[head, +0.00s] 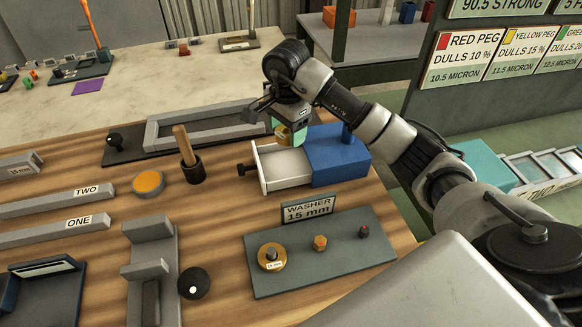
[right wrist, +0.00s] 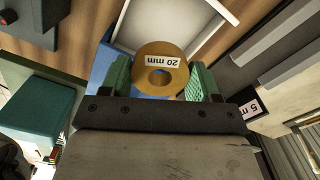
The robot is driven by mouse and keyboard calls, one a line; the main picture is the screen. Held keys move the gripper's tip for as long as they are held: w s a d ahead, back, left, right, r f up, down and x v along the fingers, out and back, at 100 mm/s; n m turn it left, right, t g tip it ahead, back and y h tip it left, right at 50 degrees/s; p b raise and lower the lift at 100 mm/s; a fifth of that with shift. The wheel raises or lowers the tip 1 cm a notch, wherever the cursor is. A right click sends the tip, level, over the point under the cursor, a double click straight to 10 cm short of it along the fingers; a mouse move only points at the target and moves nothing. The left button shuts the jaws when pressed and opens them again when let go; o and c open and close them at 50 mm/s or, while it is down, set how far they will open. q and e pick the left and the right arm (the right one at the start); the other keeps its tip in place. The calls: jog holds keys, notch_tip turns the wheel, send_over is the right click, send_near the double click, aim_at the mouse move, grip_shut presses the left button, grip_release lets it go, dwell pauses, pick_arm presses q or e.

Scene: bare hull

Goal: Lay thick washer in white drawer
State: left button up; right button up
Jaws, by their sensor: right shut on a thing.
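The thick washer (right wrist: 144,74) is a brass-coloured ring labelled 20 mm, between the green finger pads of my right gripper (right wrist: 162,80). My right gripper (head: 290,130) is shut on it. In the head view the washer (head: 283,132) shows partly, above the back part of the white drawer (head: 284,163). The drawer is pulled out of a blue cabinet (head: 335,155) and its visible floor is empty. In the right wrist view the drawer (right wrist: 205,12) lies beyond the washer, with a gap between them. My left gripper is not in view.
A grey board (head: 335,262) with a "WASHER 15 mm" sign (head: 308,208) holds a brass washer (head: 272,257) and smaller parts on pegs. A dark cup with a wooden handle (head: 192,168) and an orange-topped round tin (head: 149,183) stand left of the drawer. A grey frame (head: 205,127) lies behind.

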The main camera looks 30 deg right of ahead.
jog(key=p, duration=0.1)
send_over(289, 166)
jog(key=shift+m, duration=0.4)
notch_tip(289, 166, down, 5)
jog(key=shift+a+f, duration=0.1)
jog(key=shift+f, duration=0.75)
notch_tip(289, 166, down, 3)
jog(key=shift+f+p, duration=0.2)
jog(key=shift+p, duration=0.2)
jog(key=shift+f, duration=0.15)
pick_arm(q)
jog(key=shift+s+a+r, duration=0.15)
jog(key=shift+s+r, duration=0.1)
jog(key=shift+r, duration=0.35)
pick_arm(e)
jog(key=o, duration=0.7)
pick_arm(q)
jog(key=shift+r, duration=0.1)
pick_arm(e)
jog(key=shift+r, duration=0.35)
pick_arm(q)
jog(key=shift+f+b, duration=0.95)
jog(key=shift+b, duration=0.1)
pick_arm(e)
notch_tip(289, 166, up, 12)
jog(key=shift+f, duration=0.15)
